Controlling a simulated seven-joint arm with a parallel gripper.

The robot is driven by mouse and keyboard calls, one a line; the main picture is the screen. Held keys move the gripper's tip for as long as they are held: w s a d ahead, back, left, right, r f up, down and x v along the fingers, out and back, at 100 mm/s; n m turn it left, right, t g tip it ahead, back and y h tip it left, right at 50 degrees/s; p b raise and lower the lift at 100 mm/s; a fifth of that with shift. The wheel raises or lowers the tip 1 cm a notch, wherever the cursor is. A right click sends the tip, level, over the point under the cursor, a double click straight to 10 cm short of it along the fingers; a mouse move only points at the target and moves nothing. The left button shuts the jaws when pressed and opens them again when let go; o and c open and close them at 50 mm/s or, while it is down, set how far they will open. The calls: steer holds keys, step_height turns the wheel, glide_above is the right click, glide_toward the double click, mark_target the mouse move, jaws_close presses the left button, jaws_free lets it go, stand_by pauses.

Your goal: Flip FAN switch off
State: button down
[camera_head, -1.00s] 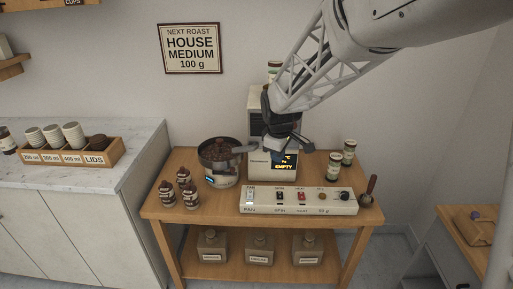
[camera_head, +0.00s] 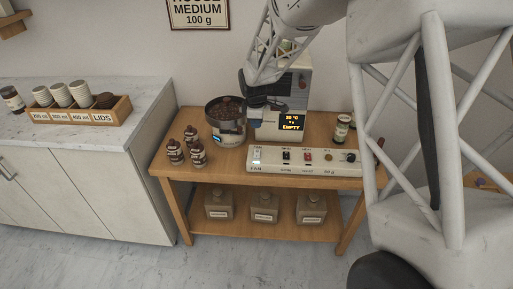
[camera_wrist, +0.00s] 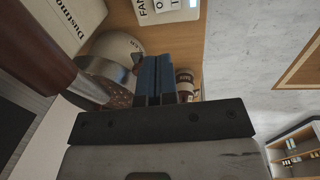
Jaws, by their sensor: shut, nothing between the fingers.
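The white control panel (camera_head: 310,161) lies along the front of the wooden cart top. Its FAN switch (camera_head: 257,155) is the pale, lit one at the left end, above the FAN label. In the wrist view a corner of the panel (camera_wrist: 168,10) with the FAN lettering shows at the top. My gripper (camera_wrist: 153,66) is shut, its blue fingertips together with nothing between them. In the head view my gripper (camera_head: 268,104) is above the cart, by the roaster, behind and above the FAN switch and apart from it. The switch's exact position is too small to tell.
Several small brown bottles (camera_head: 188,147) stand at the cart's left. A jar (camera_head: 342,128) stands at the right.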

mark_target(257, 151)
steer(key=shift+f, duration=0.15)
steer(key=shift+w+f, duration=0.3)
steer(key=shift+f, duration=1.95)
steer(key=shift+w+f, duration=0.25)
steer(key=shift+f, duration=2)
steer(key=shift+w+f, duration=0.3)
steer(key=shift+f, duration=1.95)
steer(key=shift+f, duration=0.1)
